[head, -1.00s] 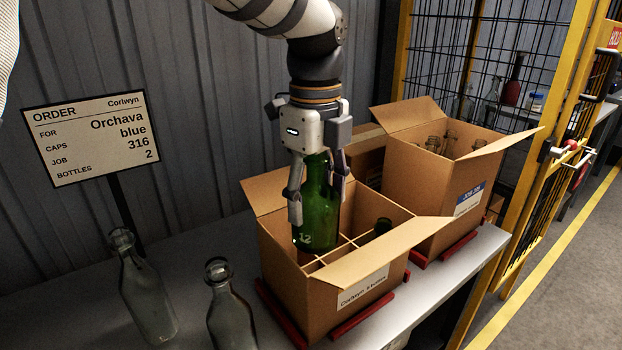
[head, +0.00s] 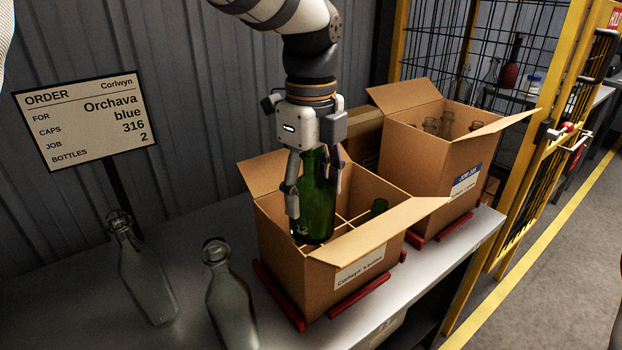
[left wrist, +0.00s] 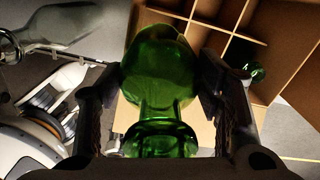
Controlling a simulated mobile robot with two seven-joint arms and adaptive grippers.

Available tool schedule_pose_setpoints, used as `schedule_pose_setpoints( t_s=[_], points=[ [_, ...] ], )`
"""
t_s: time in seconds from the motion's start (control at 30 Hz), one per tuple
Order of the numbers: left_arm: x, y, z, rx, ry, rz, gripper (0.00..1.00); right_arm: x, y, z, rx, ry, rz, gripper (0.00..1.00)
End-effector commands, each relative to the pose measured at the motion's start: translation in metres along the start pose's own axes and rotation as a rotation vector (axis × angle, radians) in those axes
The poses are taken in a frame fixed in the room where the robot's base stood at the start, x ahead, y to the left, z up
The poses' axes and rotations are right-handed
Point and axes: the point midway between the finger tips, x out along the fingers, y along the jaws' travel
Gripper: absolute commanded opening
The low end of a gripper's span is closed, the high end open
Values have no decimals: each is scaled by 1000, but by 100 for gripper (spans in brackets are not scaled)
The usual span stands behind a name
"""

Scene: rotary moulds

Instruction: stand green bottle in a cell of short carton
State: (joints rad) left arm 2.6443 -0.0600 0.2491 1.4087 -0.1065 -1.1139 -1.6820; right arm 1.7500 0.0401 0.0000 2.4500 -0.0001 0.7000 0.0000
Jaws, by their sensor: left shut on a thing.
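The green bottle (head: 318,205) is upright in my left gripper (head: 313,190), which is shut on it from above. In the head view the bottle's lower end overlaps the opening of the short carton (head: 290,266); I cannot tell how deep it is. In the left wrist view the bottle (left wrist: 160,75) fills the middle between the fingers, with the carton dividers (left wrist: 215,32) behind it. Another green bottle (head: 379,207) stands in a right-hand cell of the short carton; it also shows in the left wrist view (left wrist: 254,72). My right gripper is not in view.
A taller carton (head: 425,165) with several bottles stands behind to the right. Two clear bottles (head: 143,270) (head: 230,300) stand left of the short carton. An order sign (head: 90,117) stands at the left. The short carton's flaps are folded outward.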

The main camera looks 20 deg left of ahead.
Motion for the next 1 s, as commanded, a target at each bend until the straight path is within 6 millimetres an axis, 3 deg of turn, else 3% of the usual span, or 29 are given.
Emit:
schedule_pose_setpoints(
  t_s=[0.73,0.97,1.0],
  points=[
    [52,0,0,0,0,1,19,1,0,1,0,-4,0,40],
    [52,0,0,0,-1,-1,20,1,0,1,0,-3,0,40],
    [52,0,0,0,-1,-1,69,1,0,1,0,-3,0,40]
  ],
)
